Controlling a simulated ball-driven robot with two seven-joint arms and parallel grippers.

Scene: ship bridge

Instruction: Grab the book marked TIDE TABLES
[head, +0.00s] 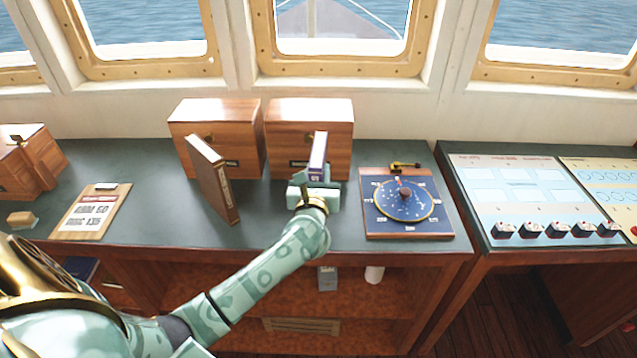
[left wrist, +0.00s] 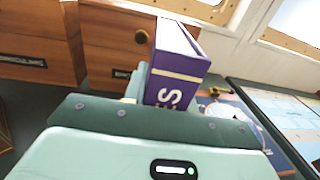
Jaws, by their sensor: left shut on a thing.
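A purple book (head: 318,150) with white page edges is held in my left gripper (head: 314,188), in front of the right wooden box. In the left wrist view the purple book (left wrist: 180,65) stands up between the fingers. Only the end of its white spine lettering shows, reading "ES"; the rest is hidden by the gripper. I cannot tell whether the book touches the counter. My right gripper is out of view.
A brown upright slab like a book (head: 212,180) stands left of my gripper. Behind are two wooden boxes (head: 222,125) (head: 309,110). A clipboard (head: 90,211) lies left. A blue chart dial board (head: 405,203) lies right, with a small brass item behind. Counter between clipboard and slab is clear.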

